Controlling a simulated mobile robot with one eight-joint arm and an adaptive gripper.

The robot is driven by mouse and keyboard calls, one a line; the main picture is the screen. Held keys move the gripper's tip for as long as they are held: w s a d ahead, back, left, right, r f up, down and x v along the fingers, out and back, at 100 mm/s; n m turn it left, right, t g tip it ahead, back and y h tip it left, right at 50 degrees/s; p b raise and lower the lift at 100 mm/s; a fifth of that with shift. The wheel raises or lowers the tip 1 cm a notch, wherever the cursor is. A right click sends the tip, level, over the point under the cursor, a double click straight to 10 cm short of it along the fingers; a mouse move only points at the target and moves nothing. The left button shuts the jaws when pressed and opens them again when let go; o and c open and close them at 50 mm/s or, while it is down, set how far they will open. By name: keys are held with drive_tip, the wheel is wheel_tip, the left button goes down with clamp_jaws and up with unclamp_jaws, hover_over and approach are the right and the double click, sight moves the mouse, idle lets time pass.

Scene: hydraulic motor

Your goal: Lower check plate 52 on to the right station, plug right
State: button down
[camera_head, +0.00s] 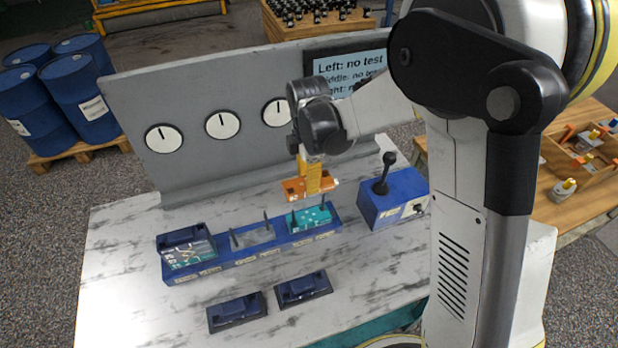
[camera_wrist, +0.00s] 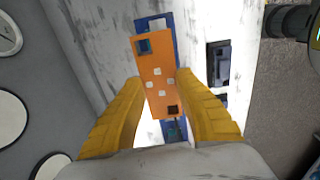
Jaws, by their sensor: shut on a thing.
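My gripper (camera_head: 314,186) is shut on an orange plate (camera_head: 294,187), held above the right station of the long blue base (camera_head: 245,263). In the wrist view the orange plate (camera_wrist: 153,62) lies between the yellow fingers, with several pale squares, an opening at its upper end and a dark square at its lower end. No number is readable on it. The right station bears a teal plate (camera_head: 318,217) with upright pins beside it. The orange plate appears apart from it. The middle station (camera_head: 258,236) shows a grey face and two pins. The left station holds a teal plate (camera_head: 184,256) under a dark blue block.
Two dark blue blocks on dark plates (camera_head: 237,311) (camera_head: 303,288) lie in front of the base. A blue box with a black lever (camera_head: 392,197) stands close on the right. A grey panel with dials (camera_head: 222,125) and a sign rises behind. The marble top's front left is clear.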

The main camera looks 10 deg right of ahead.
drive_tip(key=shift+f+b, duration=4.15)
drive_tip(key=shift+f, duration=1.75)
drive_tip(key=shift+f+b, duration=0.4)
drive_tip(key=c, duration=0.9)
unclamp_jaws()
drive_tip(key=shift+r, duration=0.15)
